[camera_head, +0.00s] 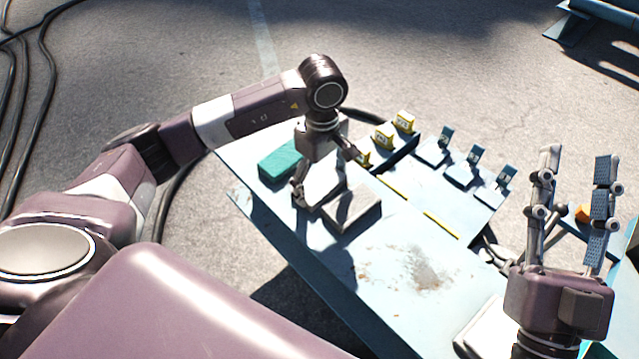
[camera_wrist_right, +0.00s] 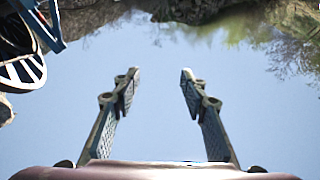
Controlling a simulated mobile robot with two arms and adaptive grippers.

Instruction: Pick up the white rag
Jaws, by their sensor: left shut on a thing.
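The white rag (camera_head: 324,187) is a folded, block-like piece at the far left part of the pale blue table. My left gripper (camera_head: 328,180) comes down over it from above, with one finger on each side, and is shut on it. The gripper's palm hides part of the rag's top. I cannot tell whether the rag is off the table. My right gripper (camera_head: 576,170) is raised at the right, pointing up, open and empty. In the right wrist view its two fingers (camera_wrist_right: 160,80) stand apart against the sky.
A teal folded piece (camera_head: 281,161) lies left of the rag and a grey one (camera_head: 352,209) lies close on its right. Yellow tags (camera_head: 384,138) and blue holders (camera_head: 462,172) line the far side. The worn table middle (camera_head: 415,270) is clear. Black cables lie on the ground.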

